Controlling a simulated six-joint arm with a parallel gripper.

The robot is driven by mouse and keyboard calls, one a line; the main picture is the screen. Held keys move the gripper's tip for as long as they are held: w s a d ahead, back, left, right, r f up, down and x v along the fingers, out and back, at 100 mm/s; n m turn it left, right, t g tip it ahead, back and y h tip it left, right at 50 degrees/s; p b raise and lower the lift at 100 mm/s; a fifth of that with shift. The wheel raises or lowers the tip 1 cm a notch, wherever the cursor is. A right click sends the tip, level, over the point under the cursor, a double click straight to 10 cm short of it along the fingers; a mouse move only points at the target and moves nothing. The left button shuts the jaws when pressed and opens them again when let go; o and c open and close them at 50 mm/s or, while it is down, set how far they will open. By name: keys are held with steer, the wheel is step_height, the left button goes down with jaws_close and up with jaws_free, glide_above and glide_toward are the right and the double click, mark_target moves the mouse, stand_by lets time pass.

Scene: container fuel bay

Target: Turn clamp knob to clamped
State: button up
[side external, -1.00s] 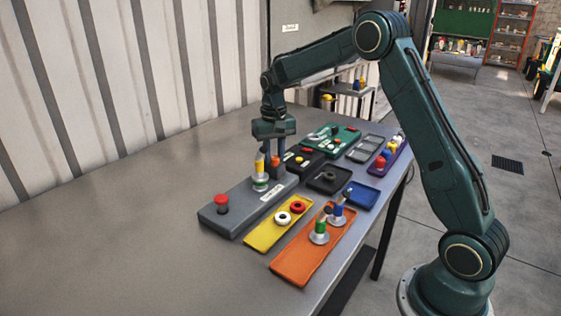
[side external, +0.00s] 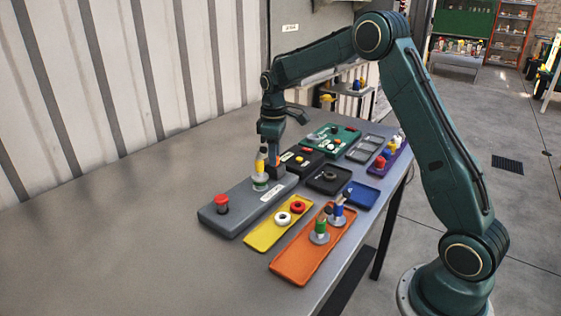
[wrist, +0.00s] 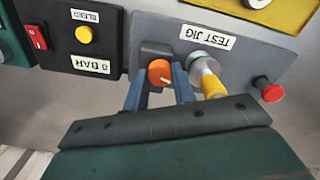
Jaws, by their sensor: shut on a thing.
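The clamp knob is an orange round knob (wrist: 159,73) with a pale mark, on the grey test jig (side external: 235,219). In the wrist view it lies between the two blue-grey fingers of my gripper (wrist: 160,82), which is shut on it from both sides. In the side view my gripper (side external: 272,160) points down at the far end of the jig and largely hides the knob. A yellow-topped fitting (wrist: 211,82) on a silver and green base stands right beside the knob on the jig. The knob's position markings cannot be read.
A red button (side external: 221,203) sits at the jig's near end. A black box (wrist: 80,45) with a red switch and yellow button is beside the jig. The yellow tray (side external: 262,236) and orange tray (side external: 292,268) lie in front. The table's left is clear.

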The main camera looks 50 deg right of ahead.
steer(key=n, duration=0.4)
stand_by(0.5)
steer(key=o, duration=1)
steer(key=shift+r, duration=0.1)
step_height(320, 180, up, 14)
steer(key=shift+f, duration=0.2)
